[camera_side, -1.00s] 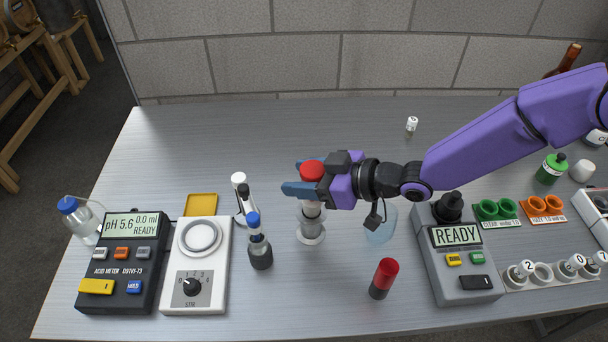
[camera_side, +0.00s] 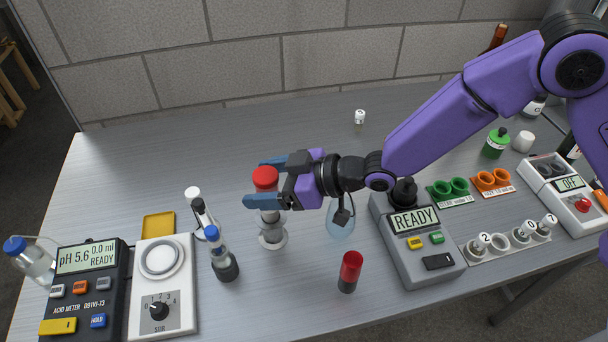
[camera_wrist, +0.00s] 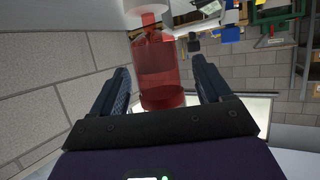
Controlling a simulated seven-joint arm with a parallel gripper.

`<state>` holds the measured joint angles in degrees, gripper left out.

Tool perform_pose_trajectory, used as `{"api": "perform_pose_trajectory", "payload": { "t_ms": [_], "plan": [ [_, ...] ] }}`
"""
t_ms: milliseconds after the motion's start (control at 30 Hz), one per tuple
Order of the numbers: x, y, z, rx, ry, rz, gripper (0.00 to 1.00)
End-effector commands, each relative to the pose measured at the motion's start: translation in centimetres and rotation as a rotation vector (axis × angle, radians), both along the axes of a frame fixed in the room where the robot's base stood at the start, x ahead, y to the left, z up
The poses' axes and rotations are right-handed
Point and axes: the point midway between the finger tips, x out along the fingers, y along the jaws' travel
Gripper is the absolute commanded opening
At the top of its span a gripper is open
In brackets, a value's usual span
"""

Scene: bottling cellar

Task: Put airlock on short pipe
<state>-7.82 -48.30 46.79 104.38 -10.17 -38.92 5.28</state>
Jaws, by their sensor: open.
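A red-topped piece (camera_side: 265,179), likely the airlock, is upright between the two blue fingers of my gripper (camera_side: 256,183). In the wrist view it shows as a see-through red body with a narrower neck (camera_wrist: 158,70), with a small gap to each finger. My gripper is open around it. Below it a pale grey column with a round foot (camera_side: 273,239) stands on the table, likely the short pipe. The lower finger hides part of the join, so I cannot tell how firmly the red piece is seated.
A red-and-black cylinder (camera_side: 349,272) stands in front. A blue-capped tube in a dark holder (camera_side: 223,262) and a white-topped piece (camera_side: 194,195) stand left. A grey READY meter (camera_side: 425,255) and clear glass (camera_side: 341,222) are right. The back table is mostly clear.

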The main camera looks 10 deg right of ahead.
Motion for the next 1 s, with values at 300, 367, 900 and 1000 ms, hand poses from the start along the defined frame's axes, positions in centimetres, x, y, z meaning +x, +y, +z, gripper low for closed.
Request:
{"api": "perform_pose_trajectory", "payload": {
  "t_ms": [300, 367, 900, 1000],
  "plan": [
    [-2.2, -4.5, 2.1, 0.001, -0.001, -0.001, 0.77],
    [-2.7, -5.3, 2.5, 0.001, 0.000, 0.000, 0.77],
    [-4.2, -8.4, 3.9, 0.001, 0.000, 0.000, 0.77],
    [-4.2, -8.4, 3.9, 0.000, 0.000, 0.000, 0.77]
  ]
}}
